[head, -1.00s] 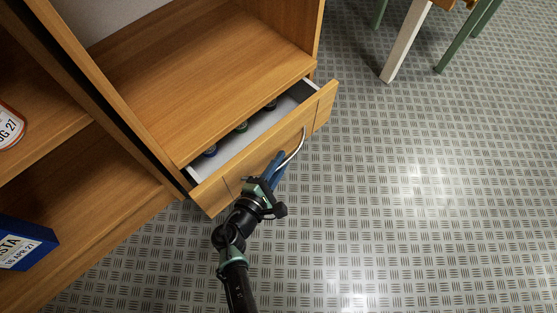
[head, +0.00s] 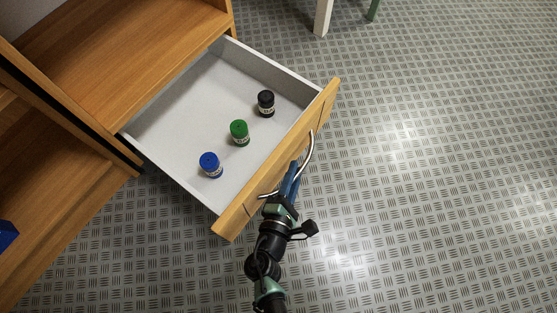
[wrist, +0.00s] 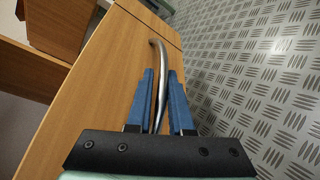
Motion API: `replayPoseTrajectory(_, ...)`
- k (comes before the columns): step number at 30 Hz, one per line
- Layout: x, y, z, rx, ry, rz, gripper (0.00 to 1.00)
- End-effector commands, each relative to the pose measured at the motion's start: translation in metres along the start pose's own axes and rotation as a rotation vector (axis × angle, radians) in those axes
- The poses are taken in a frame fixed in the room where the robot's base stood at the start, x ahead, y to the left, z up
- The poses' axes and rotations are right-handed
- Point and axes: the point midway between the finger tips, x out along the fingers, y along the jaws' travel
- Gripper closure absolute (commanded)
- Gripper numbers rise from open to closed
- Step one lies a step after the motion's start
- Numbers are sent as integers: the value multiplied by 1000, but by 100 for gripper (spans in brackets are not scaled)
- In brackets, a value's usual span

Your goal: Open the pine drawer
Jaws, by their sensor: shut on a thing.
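The pine drawer (head: 276,168) is pulled far out of the wooden unit, and its white inside shows in the head view. Its front carries a curved metal handle (head: 309,150), which also shows in the wrist view (wrist: 158,50). My gripper (head: 291,176) is at the drawer front, with its blue fingers shut on the handle. In the wrist view the fingers (wrist: 160,90) lie on both sides of the handle bar. Inside the drawer stand a blue-capped jar (head: 210,164), a green-capped jar (head: 239,132) and a black-capped jar (head: 266,102).
The wooden shelf unit (head: 130,50) stands at the left, with a blue box (head: 6,235) on a lower shelf at the left edge. A white leg (head: 323,17) and a green leg (head: 372,9) stand at the top. The patterned metal floor (head: 440,170) at the right is clear.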

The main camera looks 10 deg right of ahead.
Motion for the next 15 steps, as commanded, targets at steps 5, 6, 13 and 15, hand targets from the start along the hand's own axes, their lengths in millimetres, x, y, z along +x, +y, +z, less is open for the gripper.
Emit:
replayPoseTrajectory(5,-7,-11,13,-2,7,1,100)
replayPoseTrajectory(6,-8,-12,14,-1,7,1,100)
replayPoseTrajectory(13,-10,-15,19,-1,7,2,100)
replayPoseTrajectory(15,-10,-15,19,-1,8,2,100)
